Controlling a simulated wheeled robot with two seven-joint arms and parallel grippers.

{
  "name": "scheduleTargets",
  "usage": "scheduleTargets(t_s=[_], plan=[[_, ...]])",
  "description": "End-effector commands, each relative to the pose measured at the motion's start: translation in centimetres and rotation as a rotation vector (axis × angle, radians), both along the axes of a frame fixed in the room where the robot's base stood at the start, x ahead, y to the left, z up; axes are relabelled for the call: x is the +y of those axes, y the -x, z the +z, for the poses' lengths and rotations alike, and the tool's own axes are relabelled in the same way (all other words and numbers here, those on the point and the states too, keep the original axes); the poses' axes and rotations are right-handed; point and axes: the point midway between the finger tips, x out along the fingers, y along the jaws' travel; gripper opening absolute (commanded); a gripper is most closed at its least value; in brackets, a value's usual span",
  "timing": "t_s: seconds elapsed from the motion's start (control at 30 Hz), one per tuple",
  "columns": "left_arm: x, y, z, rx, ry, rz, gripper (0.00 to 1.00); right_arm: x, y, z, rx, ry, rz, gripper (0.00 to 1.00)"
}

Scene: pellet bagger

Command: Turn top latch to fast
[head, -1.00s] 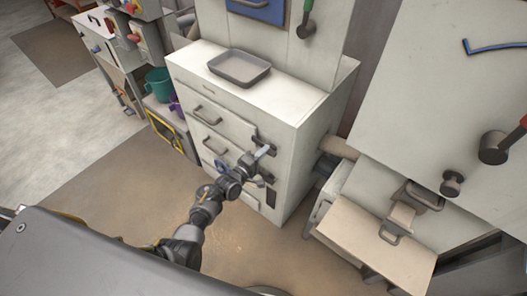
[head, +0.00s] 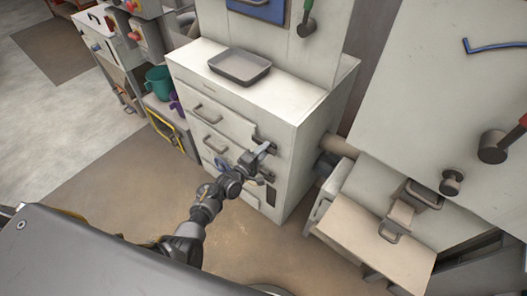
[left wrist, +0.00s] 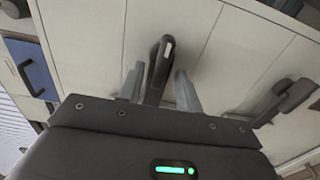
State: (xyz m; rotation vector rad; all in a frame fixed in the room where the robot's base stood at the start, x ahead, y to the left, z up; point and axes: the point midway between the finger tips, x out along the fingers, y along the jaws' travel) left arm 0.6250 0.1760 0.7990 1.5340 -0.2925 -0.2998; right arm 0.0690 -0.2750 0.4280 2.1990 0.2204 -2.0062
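The pale cabinet (head: 300,140) in the head view has two dark latches at the right edge of its front. The top latch (head: 259,138) is partly covered by my left gripper (head: 263,149). The lower latch (head: 267,174) is just below. In the left wrist view a dark latch handle (left wrist: 158,66), which looks like the top one, stands between the two pale fingers of my left gripper (left wrist: 160,90). The fingers are apart, one on each side, with a narrow gap at the right finger. My right gripper is not in view.
A second dark latch (left wrist: 283,100) is to the right in the left wrist view. A grey tray (head: 240,67) rests on the cabinet top. Drawer handles (head: 203,113) stick out from the front. A machine with a beige flap (head: 350,225) stands at the right. The floor at left is clear.

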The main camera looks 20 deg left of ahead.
Motion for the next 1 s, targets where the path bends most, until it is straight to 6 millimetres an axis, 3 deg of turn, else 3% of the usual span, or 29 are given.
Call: scheduleTargets(t_s=[0.33,0.7,1.0], plan=[[0.3,0.7,0.0,-0.002,-0.001,0.0,0.35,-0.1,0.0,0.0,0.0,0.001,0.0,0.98],[2.8,7.1,-0.1,0.001,-0.001,0.001,0.35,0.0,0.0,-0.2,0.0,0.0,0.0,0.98],[3.9,9.9,0.0,-0.001,-0.001,0.0,0.35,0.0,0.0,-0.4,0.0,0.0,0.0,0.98]])
